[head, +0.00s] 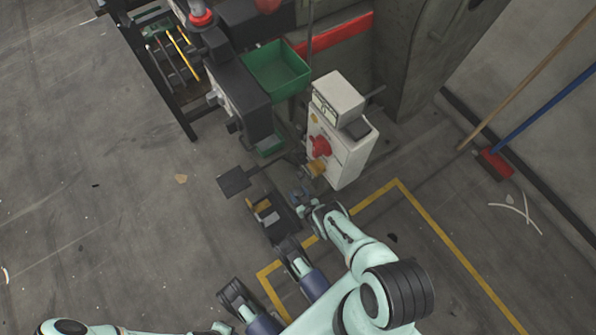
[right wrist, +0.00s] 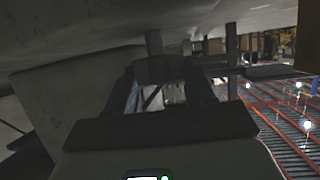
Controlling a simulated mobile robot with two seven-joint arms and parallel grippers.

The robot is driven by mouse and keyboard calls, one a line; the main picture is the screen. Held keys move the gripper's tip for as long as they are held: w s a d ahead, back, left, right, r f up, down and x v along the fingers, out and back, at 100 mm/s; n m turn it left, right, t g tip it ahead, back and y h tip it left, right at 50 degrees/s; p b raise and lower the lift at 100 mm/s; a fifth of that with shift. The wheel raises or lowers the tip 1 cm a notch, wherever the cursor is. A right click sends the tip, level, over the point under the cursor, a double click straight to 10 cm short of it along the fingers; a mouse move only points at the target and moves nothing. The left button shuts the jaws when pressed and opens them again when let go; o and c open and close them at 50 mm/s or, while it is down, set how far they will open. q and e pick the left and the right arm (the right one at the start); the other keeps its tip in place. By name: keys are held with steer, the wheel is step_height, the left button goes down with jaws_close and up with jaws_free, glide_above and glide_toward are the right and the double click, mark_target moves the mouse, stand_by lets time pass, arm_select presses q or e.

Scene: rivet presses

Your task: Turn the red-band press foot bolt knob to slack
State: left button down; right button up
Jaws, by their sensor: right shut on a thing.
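The red-band press (head: 400,60) stands at the top, with a red stripe (head: 335,33) on its grey body. My right gripper (head: 305,199) is low beside the white control box (head: 345,150), close to the floor. In the right wrist view my right gripper (right wrist: 165,92) is shut on a dark block-like part (right wrist: 160,69) below a short vertical post, apparently the foot bolt knob. The fingers and shadow hide most of it, and its turn position cannot be read. My left gripper is not visible; only part of my left arm shows at the bottom left.
The control box has a red button (head: 320,147). A dark pedal-like unit (head: 268,216) lies just left of my right gripper. A green bin (head: 275,70) is above it. A red broom head (head: 495,164) rests at the right. The floor at left is mostly clear.

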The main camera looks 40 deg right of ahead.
steer(key=shift+w+d+n+y, duration=0.1)
steer(key=shift+n+y, duration=0.3)
steer(key=shift+y, duration=0.1)
steer(key=o, duration=1)
steer(key=shift+o, duration=0.2)
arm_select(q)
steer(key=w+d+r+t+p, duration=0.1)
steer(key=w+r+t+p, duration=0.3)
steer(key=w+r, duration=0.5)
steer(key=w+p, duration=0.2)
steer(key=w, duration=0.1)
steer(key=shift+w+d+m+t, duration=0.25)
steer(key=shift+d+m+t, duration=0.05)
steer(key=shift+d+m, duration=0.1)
arm_select(e)
steer(key=v, duration=1.3)
steer(key=shift+s, duration=0.25)
